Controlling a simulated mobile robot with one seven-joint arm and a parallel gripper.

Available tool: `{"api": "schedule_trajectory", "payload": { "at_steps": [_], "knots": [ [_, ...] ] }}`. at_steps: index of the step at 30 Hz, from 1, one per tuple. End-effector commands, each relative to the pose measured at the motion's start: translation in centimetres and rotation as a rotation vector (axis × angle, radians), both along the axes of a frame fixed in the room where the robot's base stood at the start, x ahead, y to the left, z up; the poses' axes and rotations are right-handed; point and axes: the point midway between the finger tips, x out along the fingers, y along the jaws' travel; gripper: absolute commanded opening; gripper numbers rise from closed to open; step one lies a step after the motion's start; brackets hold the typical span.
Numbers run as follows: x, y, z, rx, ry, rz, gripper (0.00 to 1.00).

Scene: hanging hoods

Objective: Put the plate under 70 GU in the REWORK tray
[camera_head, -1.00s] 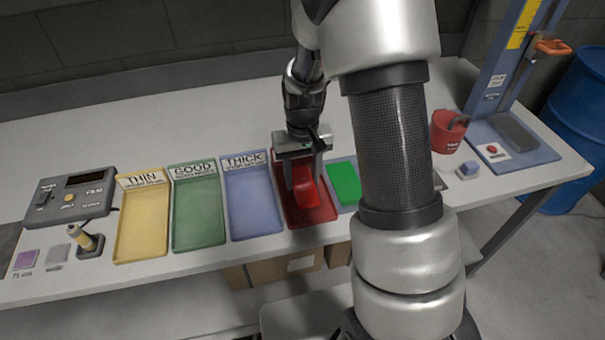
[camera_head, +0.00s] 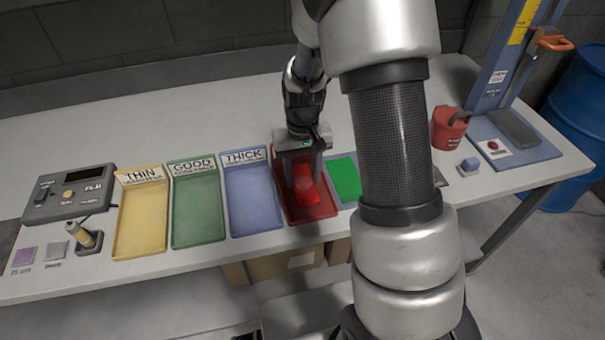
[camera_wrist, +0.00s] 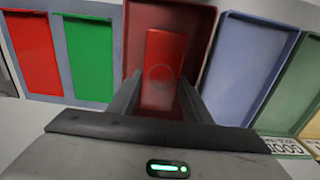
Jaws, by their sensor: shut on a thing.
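A glossy red plate (camera_head: 309,195) is between the fingers of my gripper (camera_head: 304,182), inside the red tray (camera_head: 326,212). In the wrist view the plate (camera_wrist: 165,50) shows a faint round mark and runs away from the fingers (camera_wrist: 160,92). My gripper is shut on it. The plate lies low in the tray (camera_wrist: 200,22); I cannot tell whether it rests on the floor. The red tray's label is hidden behind my gripper, so I cannot read REWORK. No gloss reading shows.
Left of the red tray stand the blue THICK tray (camera_head: 252,205), green GOOD tray (camera_head: 198,210) and yellow THIN tray (camera_head: 141,220). To its right lies a green plate (camera_head: 345,179); another red plate (camera_wrist: 30,52) shows beyond it in the wrist view. A film gauge (camera_head: 70,194) is far left.

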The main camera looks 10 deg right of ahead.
Motion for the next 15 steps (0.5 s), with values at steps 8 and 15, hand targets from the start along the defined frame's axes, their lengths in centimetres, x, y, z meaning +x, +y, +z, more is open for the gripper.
{"api": "schedule_trajectory", "payload": {
  "at_steps": [8, 15],
  "knots": [
    [0.01, 0.0, -0.56, 0.0, 0.0, 0.0, 0.47],
    [0.0, 0.0, -0.5, 0.0, 0.0, 0.0, 0.67]
  ]
}}
